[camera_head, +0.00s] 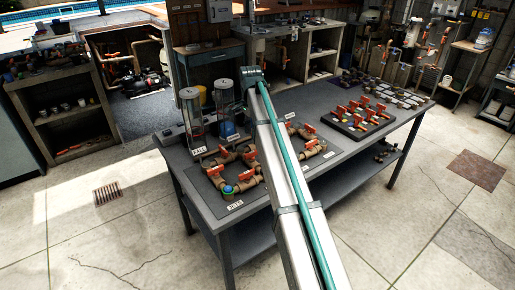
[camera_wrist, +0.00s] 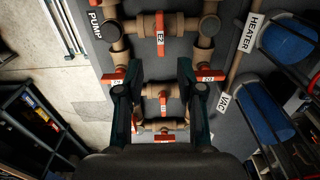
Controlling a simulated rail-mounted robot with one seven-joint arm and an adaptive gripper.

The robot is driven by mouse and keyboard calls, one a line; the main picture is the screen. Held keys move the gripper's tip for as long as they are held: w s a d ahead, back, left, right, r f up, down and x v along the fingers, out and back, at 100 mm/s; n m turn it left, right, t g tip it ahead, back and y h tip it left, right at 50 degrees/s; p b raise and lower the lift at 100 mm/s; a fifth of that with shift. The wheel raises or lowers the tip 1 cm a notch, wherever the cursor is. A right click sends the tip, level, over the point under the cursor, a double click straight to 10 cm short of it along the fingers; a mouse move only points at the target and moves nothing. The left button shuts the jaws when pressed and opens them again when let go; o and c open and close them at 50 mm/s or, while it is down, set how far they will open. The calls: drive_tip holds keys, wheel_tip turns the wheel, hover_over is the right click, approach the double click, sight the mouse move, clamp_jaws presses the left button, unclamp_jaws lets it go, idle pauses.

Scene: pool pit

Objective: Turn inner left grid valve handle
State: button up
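My gripper (camera_wrist: 158,68) is open, its two dark fingers apart over the brown pipe grid. In the wrist view, orange valve handles show: one marked E2 (camera_wrist: 160,36) ahead of the fingertips, a left handle (camera_wrist: 115,76) beside the left finger, a right handle (camera_wrist: 210,75) beside the right finger. A middle handle (camera_wrist: 163,103) and a lower handle (camera_wrist: 164,138) lie between the fingers in the picture. I cannot tell whether a finger touches a handle. In the head view, the pipe grid (camera_head: 247,170) lies on the bench; my arm covers part of it and hides my gripper.
The grey bench (camera_head: 340,95) also bears a black tray (camera_head: 345,128) of red-handled valves at right. Two clear cylinders (camera_head: 192,117) stand behind the grid. Blue-based cylinders (camera_wrist: 287,38) are close at right in the wrist view. Open floor lies in front of the bench.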

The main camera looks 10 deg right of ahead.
sight(252, 152)
wheel_tip(252, 152, down, 10)
drive_tip(key=p, duration=0.2)
drive_tip(key=shift+f+p, duration=0.2)
drive_tip(key=shift+p, duration=0.1)
clamp_jaws()
